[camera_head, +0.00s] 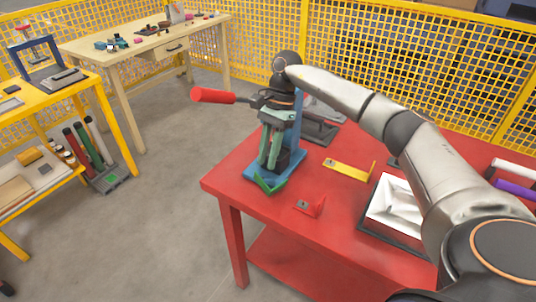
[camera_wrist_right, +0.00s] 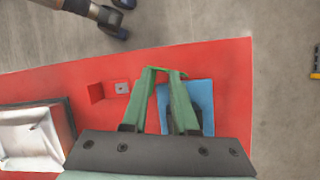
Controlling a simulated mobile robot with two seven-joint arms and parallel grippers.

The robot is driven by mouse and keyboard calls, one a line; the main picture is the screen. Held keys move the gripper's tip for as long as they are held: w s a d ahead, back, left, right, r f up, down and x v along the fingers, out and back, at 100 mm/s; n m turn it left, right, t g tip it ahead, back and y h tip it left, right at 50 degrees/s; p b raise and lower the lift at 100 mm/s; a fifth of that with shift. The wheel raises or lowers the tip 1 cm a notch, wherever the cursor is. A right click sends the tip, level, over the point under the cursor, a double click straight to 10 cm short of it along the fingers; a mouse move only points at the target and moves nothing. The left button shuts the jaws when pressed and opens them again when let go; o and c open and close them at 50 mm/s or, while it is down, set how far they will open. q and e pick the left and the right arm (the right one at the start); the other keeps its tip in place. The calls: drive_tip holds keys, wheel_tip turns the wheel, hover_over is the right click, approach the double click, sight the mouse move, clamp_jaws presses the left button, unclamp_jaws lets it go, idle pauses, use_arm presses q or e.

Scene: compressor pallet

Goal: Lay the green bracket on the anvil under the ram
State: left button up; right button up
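The green bracket (camera_head: 268,185) shows at the front of the press's blue base (camera_head: 257,172), low and in front of the anvil area. In the wrist view the bracket (camera_wrist_right: 164,70) spans between the tips of my right gripper (camera_wrist_right: 164,74), its ends meeting both green fingers. My right gripper (camera_head: 269,166) reaches down in front of the press (camera_head: 297,135), fingers pointing down, shut on the bracket. The ram and anvil are largely hidden behind my gripper and wrist. My left gripper is not in view.
The press's red handle (camera_head: 212,95) sticks out left. A tray with a white lining (camera_head: 393,207) stands farther right. The table's left edge is close to the base.

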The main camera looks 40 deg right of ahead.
drive_tip(key=shift+o, duration=0.8)
drive_tip(key=w+d+m+t+h, duration=0.2)
drive_tip(key=w+d+m+h, duration=0.1)
drive_tip(key=d, duration=1.1)
drive_tip(key=shift+w+f+h, duration=0.3)
drive_tip(key=shift+w+h, duration=0.25)
drive_tip(key=shift+h, duration=0.15)
drive_tip(key=shift+d, duration=0.1)
use_arm(q)
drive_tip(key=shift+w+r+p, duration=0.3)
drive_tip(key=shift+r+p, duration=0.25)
drive_tip(key=shift+p, duration=0.3)
use_arm(e)
drive_tip(key=s+a+r+n+g+y, duration=0.2)
drive_tip(key=a+r+n+y, duration=0.1)
drive_tip(key=a+r, duration=0.6)
wheel_tip(320, 180, up, 3)
drive_tip(key=shift+a+r+y, duration=0.1)
drive_tip(key=shift+a+y, duration=0.15)
drive_tip(key=shift+y, duration=0.45)
drive_tip(key=shift+s+a, duration=0.1)
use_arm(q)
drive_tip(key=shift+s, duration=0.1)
